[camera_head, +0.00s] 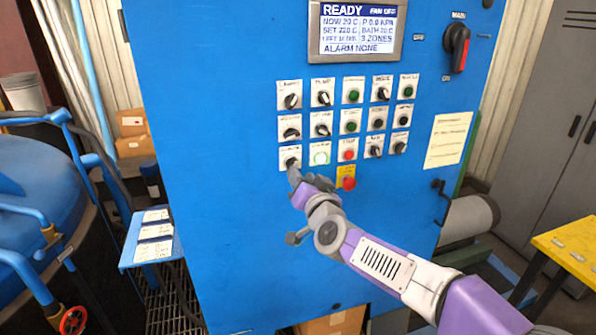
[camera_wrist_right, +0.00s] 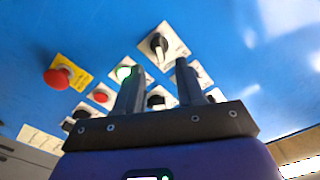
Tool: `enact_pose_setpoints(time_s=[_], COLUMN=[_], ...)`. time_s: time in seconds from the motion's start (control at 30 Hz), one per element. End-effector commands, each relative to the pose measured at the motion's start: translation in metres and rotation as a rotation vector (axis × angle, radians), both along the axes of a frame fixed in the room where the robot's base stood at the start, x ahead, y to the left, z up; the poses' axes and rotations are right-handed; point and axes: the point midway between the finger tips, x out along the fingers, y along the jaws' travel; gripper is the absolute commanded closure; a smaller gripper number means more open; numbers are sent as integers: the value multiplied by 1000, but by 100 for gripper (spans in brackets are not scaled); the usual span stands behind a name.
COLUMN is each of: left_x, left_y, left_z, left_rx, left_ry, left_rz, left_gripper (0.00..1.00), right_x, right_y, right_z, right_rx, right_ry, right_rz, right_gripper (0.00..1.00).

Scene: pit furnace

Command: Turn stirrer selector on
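The blue control panel (camera_head: 230,200) carries rows of small selectors and buttons on white plates. Their labels are too small to read, so I cannot tell by label which is the stirrer selector. My right gripper (camera_head: 296,174) is at the bottom-left selector (camera_head: 291,162), a black knob on a white plate. In the right wrist view this selector (camera_wrist_right: 158,44) shows just beyond and between the two fingertips (camera_wrist_right: 157,72). The fingers are apart with a gap between them, and I see no grip on the knob. My left gripper is not in view.
A ring-lit green button (camera_head: 320,158) is right of that selector; a red emergency button (camera_head: 347,183) on yellow lies lower right. The display (camera_head: 355,30) reads READY and ALARM NONE. A main switch (camera_head: 457,48) is upper right. A small shelf (camera_head: 150,240) juts out left.

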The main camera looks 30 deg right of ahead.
Motion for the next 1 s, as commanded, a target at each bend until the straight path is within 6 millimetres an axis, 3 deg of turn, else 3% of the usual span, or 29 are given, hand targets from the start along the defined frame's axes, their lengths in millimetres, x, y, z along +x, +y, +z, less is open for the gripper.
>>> enact_pose_setpoints(time_s=[0.23,0.8,0.9,0.97,1.0], left_x=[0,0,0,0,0], left_y=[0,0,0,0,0], left_z=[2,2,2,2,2], left_rx=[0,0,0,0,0], left_ry=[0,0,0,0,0], left_rz=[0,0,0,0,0], left_gripper=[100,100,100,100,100], right_x=[-23,-23,-15,-7,0], right_y=[6,7,11,18,24], right_z=[0,-2,-20,-44,-65], right_rx=[-1,-1,-1,-1,-2], right_ry=[1,5,42,91,134], right_rz=[1,3,15,33,50], right_gripper=[62,62,62,62,62])
